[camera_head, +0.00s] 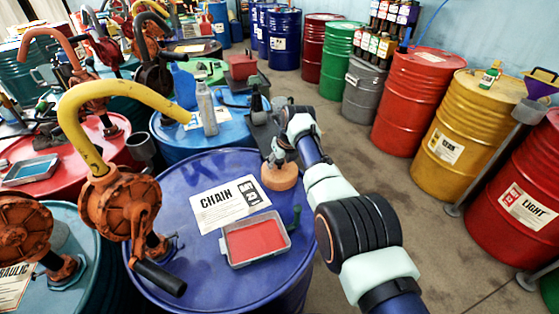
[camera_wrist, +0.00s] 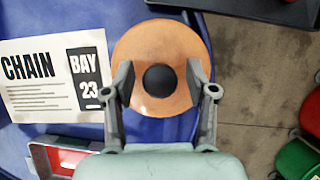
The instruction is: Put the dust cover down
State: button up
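The dust cover (camera_head: 279,179) looks like a round orange-brown disc with a black knob at its centre. It appears at the far right part of the blue drum top (camera_head: 185,190), close to the rim; whether it rests on the drum or hangs just above cannot be told. In the wrist view the dust cover (camera_wrist: 160,42) lies beneath my gripper (camera_wrist: 160,82). The two fingers stand on either side of the black knob (camera_wrist: 159,80), with a visible gap on each side. The head view shows my gripper (camera_head: 278,160) above the disc.
A CHAIN label sheet (camera_head: 230,203) and a tray with red contents (camera_head: 255,240) lie on the same drum top. An orange hand pump with a yellow spout (camera_head: 120,200) stands at its left. A blue drum with bottles (camera_head: 190,135) is behind. Open floor lies to the right.

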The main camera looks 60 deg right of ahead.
jog(key=p+v, duration=0.1)
jog(key=p, duration=0.1)
jog(key=p+v, duration=0.4)
jog(key=shift+w+d+r, duration=0.2)
jog(key=shift+w, duration=0.1)
jog(key=p+v, duration=0.2)
jog(key=v, duration=0.6)
jog(key=shift+s+a, duration=0.1)
jog(key=shift+s, duration=0.05)
